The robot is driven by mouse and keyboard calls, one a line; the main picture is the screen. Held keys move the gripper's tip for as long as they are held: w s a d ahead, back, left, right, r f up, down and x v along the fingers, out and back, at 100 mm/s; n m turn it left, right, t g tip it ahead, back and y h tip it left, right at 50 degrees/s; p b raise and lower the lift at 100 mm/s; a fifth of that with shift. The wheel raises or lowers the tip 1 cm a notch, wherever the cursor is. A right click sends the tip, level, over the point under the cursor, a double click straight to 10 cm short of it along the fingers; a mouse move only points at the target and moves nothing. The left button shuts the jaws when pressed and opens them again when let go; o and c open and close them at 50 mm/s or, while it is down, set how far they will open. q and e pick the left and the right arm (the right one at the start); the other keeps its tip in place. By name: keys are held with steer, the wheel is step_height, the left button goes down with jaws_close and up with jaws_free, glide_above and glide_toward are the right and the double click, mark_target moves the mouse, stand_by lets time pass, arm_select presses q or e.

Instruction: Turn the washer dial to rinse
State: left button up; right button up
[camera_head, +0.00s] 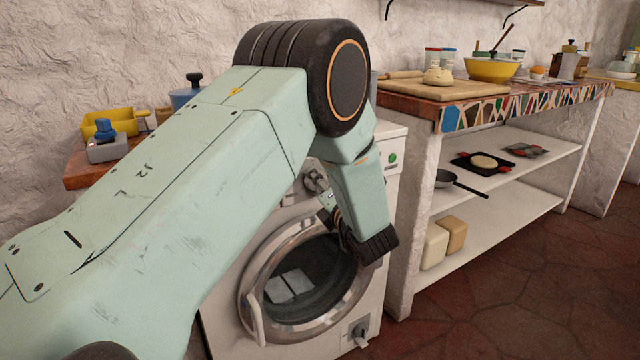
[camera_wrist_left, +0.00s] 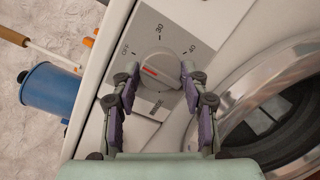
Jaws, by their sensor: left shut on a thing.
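The washer (camera_head: 228,312) is white with a round glass door (camera_head: 300,280), and my left arm crosses in front of its upper part. In the left wrist view its round grey dial (camera_wrist_left: 160,72) has a red mark on its left part. In the head view my left gripper (camera_head: 318,184) is small and partly hidden by my arm. My right gripper is not in view.
A mosaic-edged counter (camera_head: 510,104) with open shelves stands right of the washer, holding a yellow bowl (camera_head: 492,70) and pans. A wooden surface (camera_head: 76,172) at left bears a yellow item and a blue pot (camera_head: 186,97). The tiled floor (camera_head: 500,290) at right is clear.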

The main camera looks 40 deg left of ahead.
arm_select(q)
steer(key=n+g+y+p, duration=0.1)
steer(key=n+p, duration=0.2)
steer(key=n, duration=0.6)
steer(key=n+g+y+p, duration=0.1)
steer(key=n+p, duration=0.2)
steer(key=n, duration=0.6)
steer(key=n+g+y+p, duration=0.1)
steer(key=n+p, duration=0.2)
steer(key=n, duration=0.6)
steer(key=shift+w+d+f+n+g+p, duration=0.1)
steer(key=shift+w+f+n+g+p, duration=0.05)
steer(key=shift+w+n+g+p, duration=0.15)
stand_by(1.7)
stand_by(0.4)
